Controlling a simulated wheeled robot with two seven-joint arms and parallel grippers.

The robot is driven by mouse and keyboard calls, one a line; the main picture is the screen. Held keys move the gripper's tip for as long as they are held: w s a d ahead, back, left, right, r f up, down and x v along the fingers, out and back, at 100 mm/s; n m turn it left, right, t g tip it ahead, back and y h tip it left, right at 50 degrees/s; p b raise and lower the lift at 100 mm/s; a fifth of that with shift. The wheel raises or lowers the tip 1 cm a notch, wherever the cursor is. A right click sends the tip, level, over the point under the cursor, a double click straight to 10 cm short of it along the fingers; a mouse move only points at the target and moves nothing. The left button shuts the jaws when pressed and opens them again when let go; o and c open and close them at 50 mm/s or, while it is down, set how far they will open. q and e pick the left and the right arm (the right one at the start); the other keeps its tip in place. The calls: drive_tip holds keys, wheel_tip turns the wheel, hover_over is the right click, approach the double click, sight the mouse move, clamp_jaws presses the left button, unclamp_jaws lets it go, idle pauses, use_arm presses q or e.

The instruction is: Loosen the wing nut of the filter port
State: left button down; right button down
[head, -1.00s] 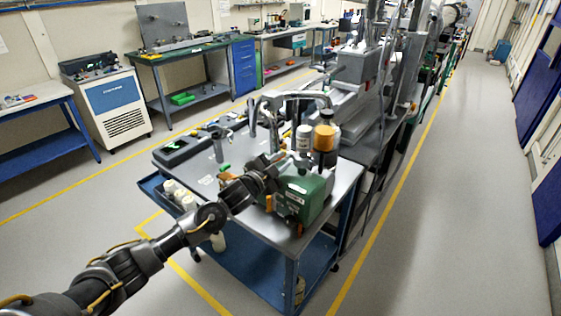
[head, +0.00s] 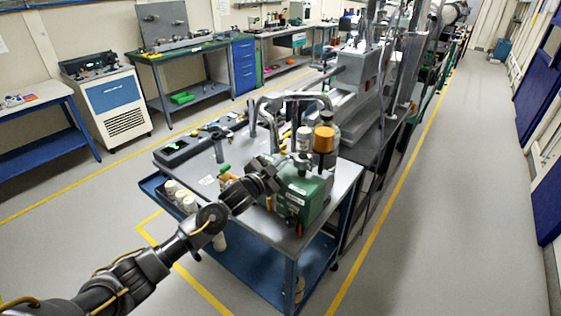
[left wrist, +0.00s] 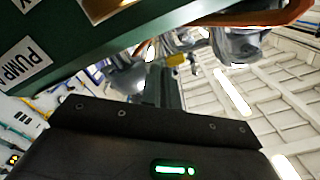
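The green pump (head: 312,200) stands on the cart. Above it are a cylinder with an orange band (head: 324,139) and a smaller pale cylinder (head: 304,138); I cannot tell which part is the filter port. My left gripper (head: 268,176) is beside the pump's left upper side, its finger gap unclear. In the left wrist view, the pump's green side (left wrist: 95,45) with a "PUMP" label is at upper left. A shiny metal fitting (left wrist: 235,45) and a small yellow part (left wrist: 176,59) show beyond the dark gripper body. I cannot make out the wing nut. My right gripper is not in view.
The metal cart top (head: 258,228) is bare in front of the pump. White bottles (head: 180,196) stand in a side tray at left. A curved metal pipe (head: 290,97) rises behind the pump. The floor aisle (head: 440,200) at right is clear.

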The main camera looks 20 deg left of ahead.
use_arm(q)
drive_tip(key=n+p, duration=0.2)
drive_tip(key=n, duration=0.3)
drive_tip(key=shift+r+n, duration=0.1)
drive_tip(key=shift+n, duration=0.3)
drive_tip(key=shift+p, duration=0.3)
drive_tip(key=c, duration=1.6)
unclamp_jaws()
drive_tip(key=shift+c, duration=0.2)
drive_tip(key=shift+s+a+f, duration=0.15)
drive_tip(key=shift+s+f, duration=0.05)
drive_tip(key=shift+s, duration=0.15)
drive_tip(key=b+v, duration=0.3)
drive_tip(key=v, duration=0.7)
